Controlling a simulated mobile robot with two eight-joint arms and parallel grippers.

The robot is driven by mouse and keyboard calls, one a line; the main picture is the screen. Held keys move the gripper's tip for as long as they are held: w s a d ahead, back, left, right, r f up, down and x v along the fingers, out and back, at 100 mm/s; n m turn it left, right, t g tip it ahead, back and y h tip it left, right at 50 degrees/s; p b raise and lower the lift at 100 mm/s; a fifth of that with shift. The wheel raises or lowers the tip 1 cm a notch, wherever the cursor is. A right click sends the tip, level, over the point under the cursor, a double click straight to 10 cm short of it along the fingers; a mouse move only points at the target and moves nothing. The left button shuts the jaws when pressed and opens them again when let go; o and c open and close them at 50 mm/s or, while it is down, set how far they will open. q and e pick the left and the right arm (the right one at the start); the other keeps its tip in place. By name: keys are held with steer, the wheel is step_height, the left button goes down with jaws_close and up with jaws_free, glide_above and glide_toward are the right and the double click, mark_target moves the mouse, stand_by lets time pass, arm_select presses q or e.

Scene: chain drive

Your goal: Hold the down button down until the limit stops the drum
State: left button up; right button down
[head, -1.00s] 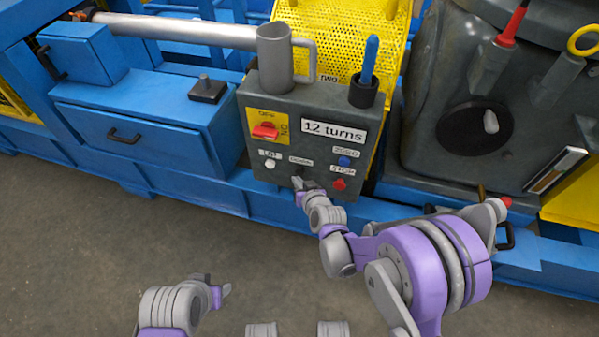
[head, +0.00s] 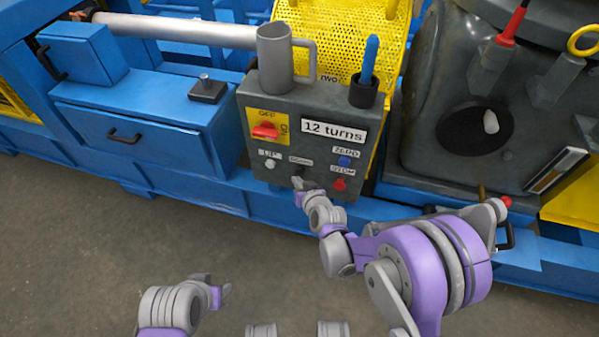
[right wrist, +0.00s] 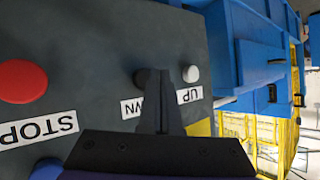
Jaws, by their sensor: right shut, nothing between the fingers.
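The grey control box (head: 310,110) carries a sign reading "12 turns" (head: 333,131). The dark down button (right wrist: 142,78) is partly hidden behind my right fingertips in the right wrist view, with its label partly covered too. My right gripper (head: 298,184) is shut and empty, its tips at the down button; I cannot tell whether they press it in. The fingers also show in the right wrist view (right wrist: 160,76). The white up button (right wrist: 190,74) is just beside them. My left gripper (head: 222,290) is low in the head view, away from the box; its jaws are unclear.
A red stop button (head: 339,184) and a blue zero button (head: 344,161) sit to the right of the down button. A red switch (head: 265,131) is above. A grey mug (head: 274,58) and a holder with a blue-handled tool (head: 364,92) stand on the box.

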steer(key=shift+w, duration=0.1)
steer(key=shift+w+d, duration=0.1)
steer(key=shift+w, duration=0.2)
steer(key=shift+w+d, duration=0.2)
steer(key=shift+w, duration=0.3)
stand_by(7.1)
